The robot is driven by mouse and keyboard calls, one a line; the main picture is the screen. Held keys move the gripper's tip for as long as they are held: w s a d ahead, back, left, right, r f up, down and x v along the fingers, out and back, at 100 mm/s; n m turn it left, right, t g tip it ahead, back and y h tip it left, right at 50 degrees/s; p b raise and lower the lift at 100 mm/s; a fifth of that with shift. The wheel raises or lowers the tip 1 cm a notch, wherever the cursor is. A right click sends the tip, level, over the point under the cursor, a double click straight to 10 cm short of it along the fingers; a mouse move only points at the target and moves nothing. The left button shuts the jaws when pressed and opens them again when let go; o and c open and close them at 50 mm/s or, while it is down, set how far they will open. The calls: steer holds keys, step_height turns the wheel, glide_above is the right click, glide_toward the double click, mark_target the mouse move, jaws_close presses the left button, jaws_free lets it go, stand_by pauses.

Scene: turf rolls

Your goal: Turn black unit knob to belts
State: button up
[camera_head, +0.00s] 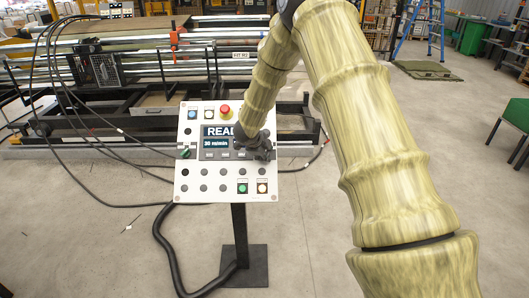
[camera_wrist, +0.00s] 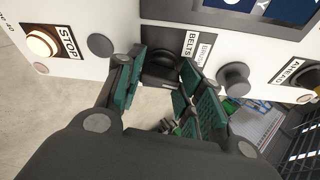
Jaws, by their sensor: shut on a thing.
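The white control panel (camera_head: 228,187) stands on a dark post. My gripper (camera_head: 258,150) is at its right side, over the right part of the display. In the wrist view, my gripper (camera_wrist: 163,78) has its green-padded fingers on either side of a black knob (camera_wrist: 162,66) and is shut on it. A label reading BELTS (camera_wrist: 191,43) and BRUSH sits beside the knob. The knob's pointer is hidden, so its setting cannot be told. In the head view, my gripper hides the knob.
In the wrist view, a lit STOP button (camera_wrist: 42,43) and grey round caps (camera_wrist: 100,45) flank the knob; another grey knob (camera_wrist: 233,78) is near the right finger. A red emergency button (camera_head: 225,110) tops the panel. Black cables (camera_head: 165,250) run beside the post. Open floor lies in front.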

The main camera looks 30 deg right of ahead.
steer(key=n, duration=0.3)
steer(key=shift+n+t+h, duration=0.3)
steer(key=shift+t, duration=0.1)
steer(key=n+t, duration=0.1)
steer(key=n, duration=0.2)
steer(key=shift+s+f+n, duration=0.1)
steer(key=shift+s+n, duration=0.05)
steer(key=shift+n, duration=0.25)
steer(key=n+t, duration=0.1)
steer(key=n, duration=0.3)
steer(key=shift+f+b, duration=0.1)
steer(key=shift+b, duration=0.2)
steer(key=shift+s+n+t+b, duration=0.1)
steer(key=shift+n+t+b, duration=0.3)
steer(key=shift+n, duration=1.2)
steer(key=o, duration=1)
